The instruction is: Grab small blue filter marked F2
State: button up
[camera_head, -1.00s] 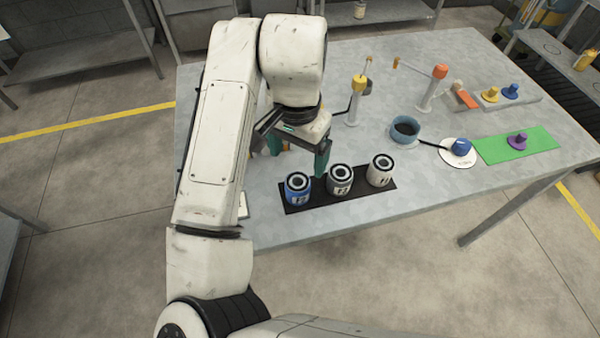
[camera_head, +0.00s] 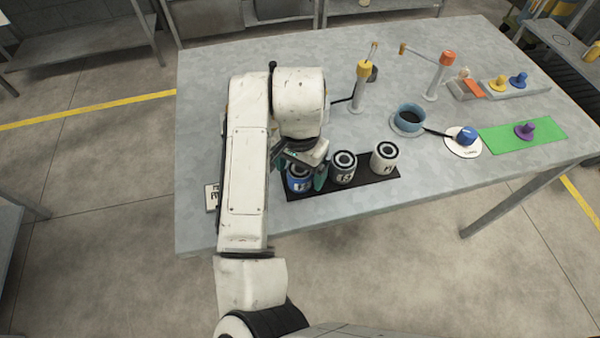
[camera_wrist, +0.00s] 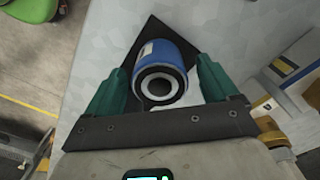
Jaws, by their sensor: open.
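The small blue filter (camera_head: 299,182) stands upright at the left end of a black strip, partly hidden by my gripper in the head view. Its label is only partly readable. In the wrist view the blue filter (camera_wrist: 163,75) lies between my two green fingers, its dark ringed top facing the camera. My gripper (camera_head: 305,172) is open around the filter, one finger on each side; it also shows in the wrist view (camera_wrist: 160,85). I cannot tell whether the fingers touch it.
A marked card (camera_head: 212,197) lies left of my arm.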

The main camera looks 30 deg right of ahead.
jog(key=shift+c, duration=0.3)
jog(key=c, duration=1.2)
jog(key=shift+o, duration=0.2)
jog(key=shift+r, duration=0.1)
